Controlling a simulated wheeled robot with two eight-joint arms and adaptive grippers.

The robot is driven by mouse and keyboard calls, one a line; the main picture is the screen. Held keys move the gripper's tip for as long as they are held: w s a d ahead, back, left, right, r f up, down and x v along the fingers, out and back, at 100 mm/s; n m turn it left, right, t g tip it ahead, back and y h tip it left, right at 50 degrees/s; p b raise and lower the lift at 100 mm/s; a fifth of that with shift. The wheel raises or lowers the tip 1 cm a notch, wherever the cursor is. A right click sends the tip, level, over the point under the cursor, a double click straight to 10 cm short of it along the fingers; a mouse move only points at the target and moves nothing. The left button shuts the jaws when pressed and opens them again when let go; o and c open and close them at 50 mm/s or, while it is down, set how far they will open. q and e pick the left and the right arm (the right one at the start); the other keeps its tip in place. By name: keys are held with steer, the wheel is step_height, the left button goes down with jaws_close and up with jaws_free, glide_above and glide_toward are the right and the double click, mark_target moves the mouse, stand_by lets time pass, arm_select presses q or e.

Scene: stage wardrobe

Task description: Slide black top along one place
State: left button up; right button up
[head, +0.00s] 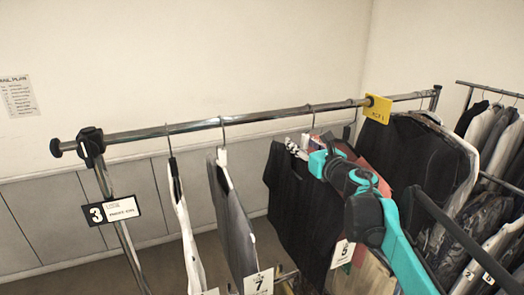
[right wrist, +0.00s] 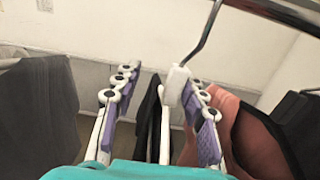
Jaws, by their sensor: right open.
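The black top (head: 297,205) hangs from the rail (head: 265,117) near its middle, partly behind my right arm. My right gripper (head: 298,150) is at the height of its hanger and shoulders. In the right wrist view my right gripper (right wrist: 160,105) is open, its purple-padded fingers apart. A white hanger neck (right wrist: 178,84) with a metal hook stands between the fingers, closer to the right one. Dark cloth (right wrist: 148,108) shows edge-on between the fingers; I cannot tell for sure whether it is the black top. My left gripper is not in view.
A white garment (head: 185,225) and a grey garment (head: 232,220) hang to the left, with gaps between them. A red garment (head: 375,165) and dark jackets (head: 415,150) hang close on the right. A yellow tag (head: 377,109) sits on the rail. Another full rack stands farther right.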

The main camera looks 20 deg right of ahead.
steer(key=a, duration=1.1)
steer(key=shift+s+p, duration=0.45)
steer(key=shift+d, duration=0.2)
steer(key=s+d+p, duration=0.2)
steer(key=s+p, duration=0.3)
steer(key=s, duration=0.8)
stand_by(0.4)
steer(key=shift+w, duration=0.1)
